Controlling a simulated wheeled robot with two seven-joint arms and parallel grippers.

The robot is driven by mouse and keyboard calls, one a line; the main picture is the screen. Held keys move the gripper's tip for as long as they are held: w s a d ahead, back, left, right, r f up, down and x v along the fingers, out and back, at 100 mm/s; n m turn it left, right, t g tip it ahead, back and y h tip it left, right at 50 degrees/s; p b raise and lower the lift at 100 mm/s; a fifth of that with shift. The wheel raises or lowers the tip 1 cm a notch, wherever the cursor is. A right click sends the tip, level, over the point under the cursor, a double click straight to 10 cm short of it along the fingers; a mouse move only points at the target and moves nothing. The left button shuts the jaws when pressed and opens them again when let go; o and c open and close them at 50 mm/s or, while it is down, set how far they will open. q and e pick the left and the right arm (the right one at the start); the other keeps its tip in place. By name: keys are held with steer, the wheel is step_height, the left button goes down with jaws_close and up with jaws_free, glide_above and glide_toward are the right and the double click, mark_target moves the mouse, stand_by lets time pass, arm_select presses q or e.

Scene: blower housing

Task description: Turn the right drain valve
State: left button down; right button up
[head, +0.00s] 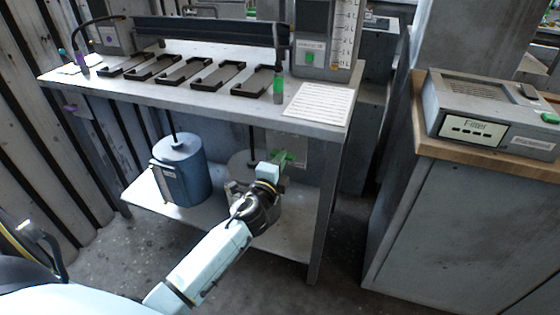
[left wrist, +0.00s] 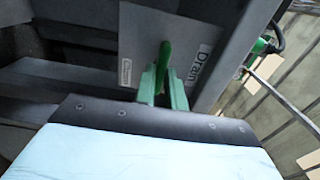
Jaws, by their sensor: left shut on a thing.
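The handle stands out from a grey panel (left wrist: 150,30), beside a white label reading "Drain" (left wrist: 201,62). In the head view the handle cannot be told apart from the green fingers. My right gripper is in neither view.
A blue tank (head: 180,170) stands on the lower shelf (head: 210,212) left of my arm. The bench top (head: 125,85) above carries several dark trays and a paper sheet (head: 318,103). A bench leg (head: 319,215) stands right of my arm. A cabinet with a filter box (head: 485,130) is farther right.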

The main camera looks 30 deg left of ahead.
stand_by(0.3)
arm_select(q)
steer(key=c, duration=1.5)
jaws_free()
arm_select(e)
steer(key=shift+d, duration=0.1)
arm_select(q)
steer(key=shift+o, duration=0.2)
steer(key=shift+s, duration=0.1)
steer(key=v, duration=1.3)
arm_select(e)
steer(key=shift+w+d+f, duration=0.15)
arm_select(q)
steer(key=shift+s, duration=0.1)
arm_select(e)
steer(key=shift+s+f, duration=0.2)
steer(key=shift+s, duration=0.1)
